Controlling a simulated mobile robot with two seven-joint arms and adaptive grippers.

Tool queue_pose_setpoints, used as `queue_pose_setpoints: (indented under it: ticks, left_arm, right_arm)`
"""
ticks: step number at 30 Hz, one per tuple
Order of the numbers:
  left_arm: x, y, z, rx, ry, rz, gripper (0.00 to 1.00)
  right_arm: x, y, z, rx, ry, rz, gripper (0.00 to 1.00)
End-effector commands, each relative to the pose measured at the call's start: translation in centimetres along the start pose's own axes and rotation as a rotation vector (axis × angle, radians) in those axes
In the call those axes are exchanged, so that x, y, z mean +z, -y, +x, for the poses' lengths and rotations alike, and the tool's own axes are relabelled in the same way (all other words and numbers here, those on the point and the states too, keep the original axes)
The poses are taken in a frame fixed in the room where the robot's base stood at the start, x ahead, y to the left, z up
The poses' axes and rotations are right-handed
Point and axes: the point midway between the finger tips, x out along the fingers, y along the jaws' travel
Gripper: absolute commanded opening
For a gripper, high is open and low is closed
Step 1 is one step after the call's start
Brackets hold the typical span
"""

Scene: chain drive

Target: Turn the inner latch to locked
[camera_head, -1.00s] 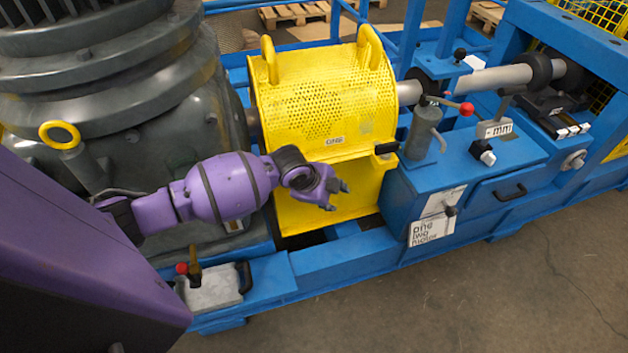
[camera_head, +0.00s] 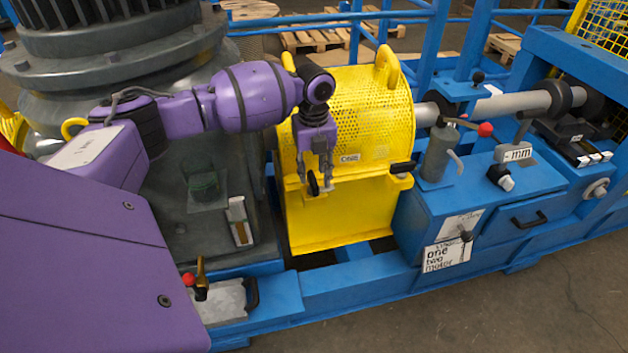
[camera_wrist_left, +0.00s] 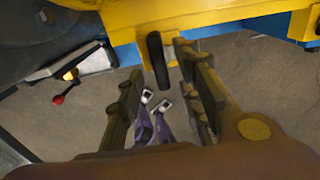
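The yellow perforated guard (camera_head: 350,115) stands between the motor and the blue frame. A black latch handle (camera_head: 313,183) is on its left front edge and hangs roughly downward; I take it as the inner latch. It also shows in the left wrist view (camera_wrist_left: 157,60). My left gripper (camera_head: 320,186) points down in front of the guard. Its fingers are apart, on either side of the handle in the left wrist view (camera_wrist_left: 162,82); I cannot tell whether they touch it. A second black latch (camera_head: 402,167) lies roughly horizontal at the guard's right corner.
A grey block with a red-knobbed lever (camera_head: 189,279) stands below left. A grey pump with a red-knobbed lever (camera_head: 438,155) stands on the blue cabinet at right. The floor in front is clear. Purple prongs (camera_wrist_left: 145,124), possibly my right gripper, show low in the left wrist view.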

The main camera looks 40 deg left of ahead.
Motion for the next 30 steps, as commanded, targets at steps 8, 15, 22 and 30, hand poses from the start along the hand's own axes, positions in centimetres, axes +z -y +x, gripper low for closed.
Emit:
queue_pose_setpoints:
  ticks: [8,15,22,30]
  left_arm:
    - [0.0,0.0,2.9,-0.001,0.001,0.000,0.33]
    - [0.0,0.1,3.2,-0.002,0.002,-0.001,0.33]
    - [0.0,0.1,3.1,-0.002,0.002,-0.001,0.09]
    - [0.0,0.1,3.1,-0.002,0.002,-0.003,0.00]
  right_arm:
    - [0.4,0.0,0.1,0.000,0.007,0.000,0.44]
    - [0.4,0.0,0.1,0.001,0.007,0.000,0.44]
    - [0.3,0.0,0.1,0.001,0.006,0.000,0.44]
    - [0.2,0.0,0.0,0.001,0.003,0.000,0.44]
